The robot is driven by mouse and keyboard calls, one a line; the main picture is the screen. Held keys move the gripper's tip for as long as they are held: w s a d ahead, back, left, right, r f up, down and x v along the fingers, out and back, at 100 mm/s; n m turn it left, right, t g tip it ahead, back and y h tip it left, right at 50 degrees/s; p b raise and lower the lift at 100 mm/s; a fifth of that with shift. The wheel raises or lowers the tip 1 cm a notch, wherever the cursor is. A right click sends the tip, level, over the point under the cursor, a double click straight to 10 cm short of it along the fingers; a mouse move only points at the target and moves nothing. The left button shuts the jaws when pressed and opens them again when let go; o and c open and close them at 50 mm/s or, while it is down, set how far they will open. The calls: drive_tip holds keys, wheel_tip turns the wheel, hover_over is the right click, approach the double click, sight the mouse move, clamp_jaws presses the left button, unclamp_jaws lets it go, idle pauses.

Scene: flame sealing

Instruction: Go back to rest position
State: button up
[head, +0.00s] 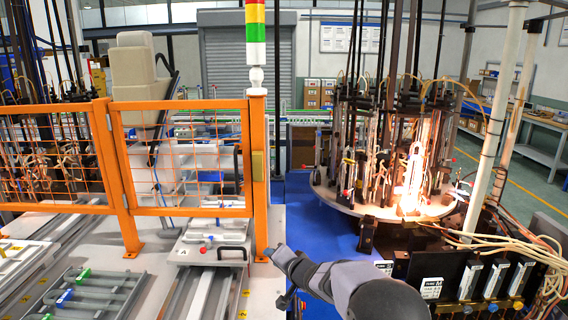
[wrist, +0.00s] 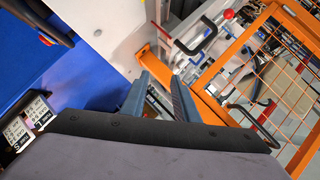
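My gripper (head: 272,250) is at the foot of the orange fence post (head: 260,180) in the head view, with my grey arm reaching in from the bottom edge. In the wrist view the two blue-grey fingers of my gripper (wrist: 160,82) stand apart with a gap between them. Nothing shows between the fingers, so it looks open and empty. Whether the fingertips touch the post or only overlap it in the picture, I cannot tell.
An orange mesh fence (head: 180,106) stands left. A tray with a black handle (head: 232,252) lies just left of my gripper. The round machine (head: 380,205) with glowing flames stands right, beside cables and black boxes. Blue floor (head: 325,235) between them is clear.

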drive_tip(key=s+d+f+n+g+h, duration=0.1)
drive_tip(key=s+d+f+g+h, duration=0.15)
drive_tip(key=s+d, duration=0.55)
drive_tip(key=s+d+f+n+g+h, duration=0.1)
drive_tip(key=s+d+f+g+h, duration=0.1)
drive_tip(key=s+d+h, duration=0.35)
drive_tip(key=s+d+f+n+g, duration=0.1)
drive_tip(key=s+g, duration=0.1)
drive_tip(key=s, duration=0.8)
drive_tip(key=s+d+f+n+g+y, duration=0.1)
drive_tip(key=s+d+n+g, duration=0.1)
drive_tip(key=s, duration=0.7)
drive_tip(key=s+d+f+n+g+y+p, duration=0.1)
drive_tip(key=s+f+g, duration=0.1)
drive_tip(key=s, duration=0.8)
drive_tip(key=shift+s+d+g, duration=0.15)
drive_tip(key=shift+s+g, duration=0.15)
drive_tip(key=shift+g, duration=0.25)
